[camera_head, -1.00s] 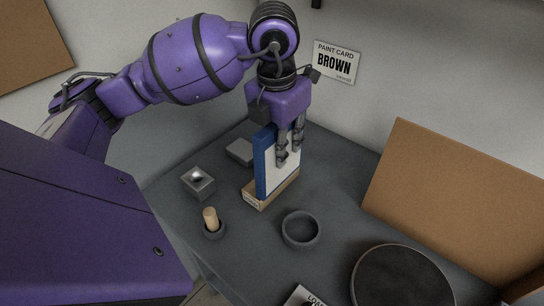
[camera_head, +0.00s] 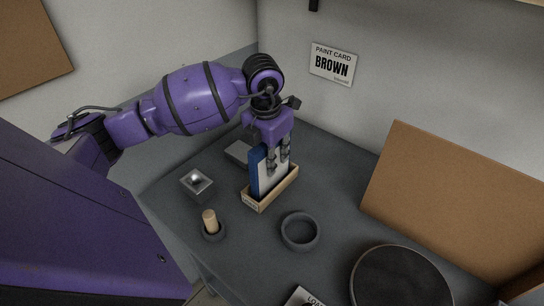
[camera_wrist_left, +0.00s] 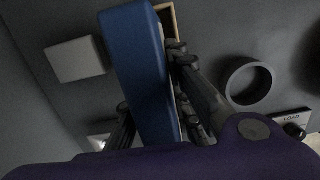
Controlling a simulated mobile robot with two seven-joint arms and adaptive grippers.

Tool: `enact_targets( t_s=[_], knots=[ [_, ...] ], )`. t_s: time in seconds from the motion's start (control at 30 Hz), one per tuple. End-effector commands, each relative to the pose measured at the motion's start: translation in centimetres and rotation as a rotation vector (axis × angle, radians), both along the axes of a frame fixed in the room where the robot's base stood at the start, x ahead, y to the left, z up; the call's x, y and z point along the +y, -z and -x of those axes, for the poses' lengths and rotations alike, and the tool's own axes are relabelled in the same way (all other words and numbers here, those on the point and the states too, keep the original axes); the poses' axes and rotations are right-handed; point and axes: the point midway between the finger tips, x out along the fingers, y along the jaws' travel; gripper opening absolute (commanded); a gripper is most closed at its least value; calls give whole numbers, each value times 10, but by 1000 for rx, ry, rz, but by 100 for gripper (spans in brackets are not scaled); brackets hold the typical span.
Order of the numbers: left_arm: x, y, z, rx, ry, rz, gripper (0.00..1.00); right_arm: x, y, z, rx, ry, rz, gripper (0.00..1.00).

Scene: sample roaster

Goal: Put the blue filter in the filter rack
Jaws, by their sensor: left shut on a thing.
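The blue filter (camera_head: 254,173) is an upright panel with a blue edge and a pale face; its blue side fills the middle of the left wrist view (camera_wrist_left: 146,70). The filter rack (camera_head: 264,203) is a narrow light wooden tray on the grey table, and its corner shows in the left wrist view (camera_wrist_left: 166,14). My left gripper (camera_head: 278,161) is above the rack, shut on the filter. The filter's lower end is down between the rack's walls; whether it touches the rack's floor is hidden. My right gripper is not in view.
A dark ring-shaped bowl (camera_head: 300,232) stands right of the rack. A wooden peg (camera_head: 209,220) in a dark base and a small metal box (camera_head: 195,182) stand to the left. A flat grey block (camera_head: 238,152) lies behind. A large round dark disc (camera_head: 400,280) is at front right.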

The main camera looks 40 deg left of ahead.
Motion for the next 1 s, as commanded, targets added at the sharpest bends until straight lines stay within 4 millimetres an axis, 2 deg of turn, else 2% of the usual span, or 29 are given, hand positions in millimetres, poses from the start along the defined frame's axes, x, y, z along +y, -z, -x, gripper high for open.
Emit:
enact_targets(
  t_s=[0.2, 0.23, 0.37, 0.63, 0.77, 0.87, 1.0],
  knots=[
    [0, 4, 0, 1, 0, 0, 0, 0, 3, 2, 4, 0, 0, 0],
    [0, 4, 0, 1, 0, 0, 21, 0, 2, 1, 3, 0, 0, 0],
    [0, 3, 0, 0, 0, 0, 37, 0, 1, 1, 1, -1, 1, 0],
    [0, 3, 0, 0, 0, 0, 37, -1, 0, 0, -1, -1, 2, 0],
    [0, -5, 0, -2, 0, 0, 37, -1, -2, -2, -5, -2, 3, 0],
    [0, -19, 1, -4, 1, -1, 37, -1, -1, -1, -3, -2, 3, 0],
    [1, -49, 4, -5, 1, -2, 37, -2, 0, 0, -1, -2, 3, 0]
  ],
)
